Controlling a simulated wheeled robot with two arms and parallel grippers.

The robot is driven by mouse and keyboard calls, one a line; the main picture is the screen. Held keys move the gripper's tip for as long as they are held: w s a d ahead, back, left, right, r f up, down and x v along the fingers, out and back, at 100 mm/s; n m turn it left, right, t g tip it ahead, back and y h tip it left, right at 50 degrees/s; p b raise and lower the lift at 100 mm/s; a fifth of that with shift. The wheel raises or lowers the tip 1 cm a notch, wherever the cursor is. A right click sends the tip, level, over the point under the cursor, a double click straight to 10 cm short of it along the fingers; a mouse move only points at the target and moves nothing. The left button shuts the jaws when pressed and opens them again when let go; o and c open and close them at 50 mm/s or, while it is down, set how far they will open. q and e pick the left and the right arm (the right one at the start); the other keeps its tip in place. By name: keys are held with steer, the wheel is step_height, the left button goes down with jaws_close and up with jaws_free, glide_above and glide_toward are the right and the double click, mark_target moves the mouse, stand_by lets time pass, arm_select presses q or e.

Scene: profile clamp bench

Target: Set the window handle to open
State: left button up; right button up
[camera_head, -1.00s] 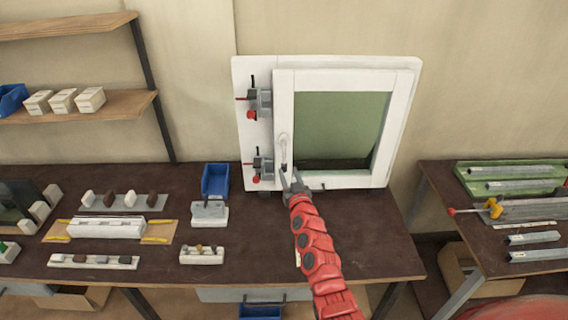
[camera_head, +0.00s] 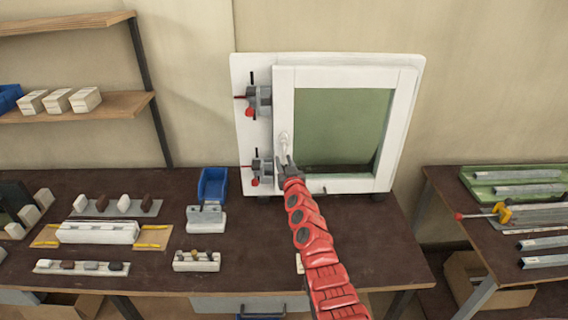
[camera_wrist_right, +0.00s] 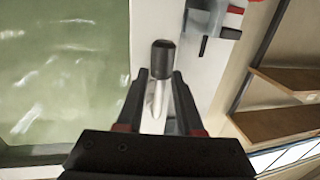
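The white-framed window (camera_head: 344,78) stands upright at the back of the bench with a green pane. Its pale handle (camera_head: 284,142) is on the left side of the frame, its lever pointing down. In the right wrist view, the handle (camera_wrist_right: 161,65) has a dark end cap and a silvery shaft. My right gripper (camera_head: 285,162) is at the lower part of the handle. In the right wrist view, its fingers (camera_wrist_right: 160,76) stand either side of the lever with visible gaps, so it looks open. The gripper hides part of the lever. My left gripper is out of view.
Two clamps, upper (camera_head: 258,101) and lower (camera_head: 262,167), sit left of the handle on the white board. A blue bin (camera_head: 212,184) and small fixtures are on the bench (camera_head: 250,230) to the left. A side table with metal profiles (camera_head: 520,189) is at right.

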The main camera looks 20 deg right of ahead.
jaws_close()
stand_by(1.2)
